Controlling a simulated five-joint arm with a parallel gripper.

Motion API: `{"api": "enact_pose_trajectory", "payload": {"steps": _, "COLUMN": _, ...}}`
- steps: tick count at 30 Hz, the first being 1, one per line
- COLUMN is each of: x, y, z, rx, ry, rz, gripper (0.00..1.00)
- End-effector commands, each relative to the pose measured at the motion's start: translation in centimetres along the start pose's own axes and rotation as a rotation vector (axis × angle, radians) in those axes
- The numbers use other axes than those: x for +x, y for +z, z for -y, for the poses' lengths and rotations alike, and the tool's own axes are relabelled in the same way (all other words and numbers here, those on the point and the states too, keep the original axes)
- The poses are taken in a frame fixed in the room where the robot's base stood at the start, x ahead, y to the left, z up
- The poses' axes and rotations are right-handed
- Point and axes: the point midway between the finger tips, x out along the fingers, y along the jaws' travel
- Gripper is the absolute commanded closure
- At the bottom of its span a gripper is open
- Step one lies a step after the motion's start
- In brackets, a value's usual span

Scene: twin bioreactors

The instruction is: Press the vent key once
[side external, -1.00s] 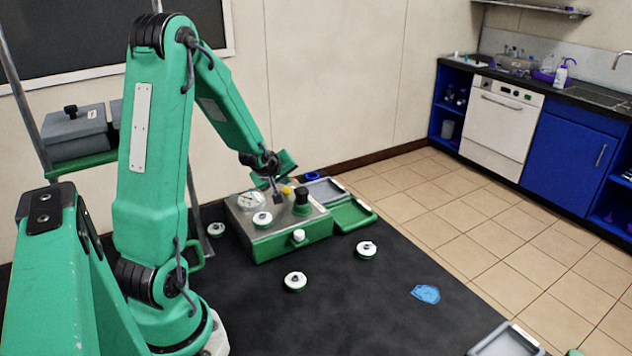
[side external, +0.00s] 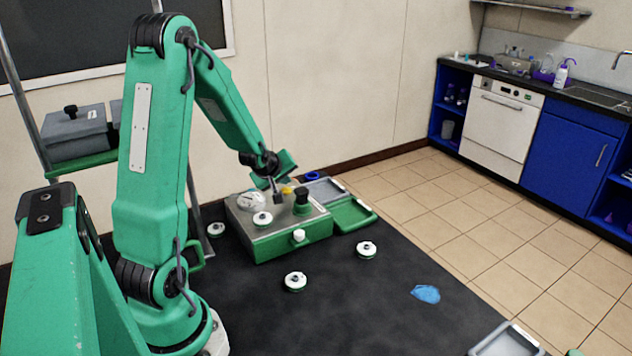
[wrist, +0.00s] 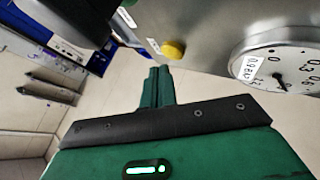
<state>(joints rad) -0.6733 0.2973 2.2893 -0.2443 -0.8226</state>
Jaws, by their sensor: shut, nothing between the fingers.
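A green box with a grey metal top (side external: 262,233) stands on the black mat below my gripper. On its top is a small round yellow button (side external: 287,190), also in the wrist view (wrist: 173,49). No readable label shows which control is the vent key. My gripper (side external: 278,198) is shut and empty, pointing down over the box top close to the yellow button. In the wrist view its closed fingers (wrist: 158,72) end just below the button in the picture. I cannot tell whether they touch anything.
A round dial gauge (wrist: 284,68), a black-topped green knob (side external: 302,202) and a white-and-green cap (side external: 262,219) crowd the box top. Loose caps (side external: 295,281) sit on the mat.

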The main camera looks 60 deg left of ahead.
Motion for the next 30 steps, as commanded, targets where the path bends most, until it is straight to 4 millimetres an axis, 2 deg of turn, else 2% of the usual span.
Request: {"api": "enact_pose_trajectory", "payload": {"steps": 30, "x": 0.59, "y": 0.35, "z": 0.53, "rx": 0.000, "ry": -0.001, "rz": -0.001, "gripper": 1.00}}
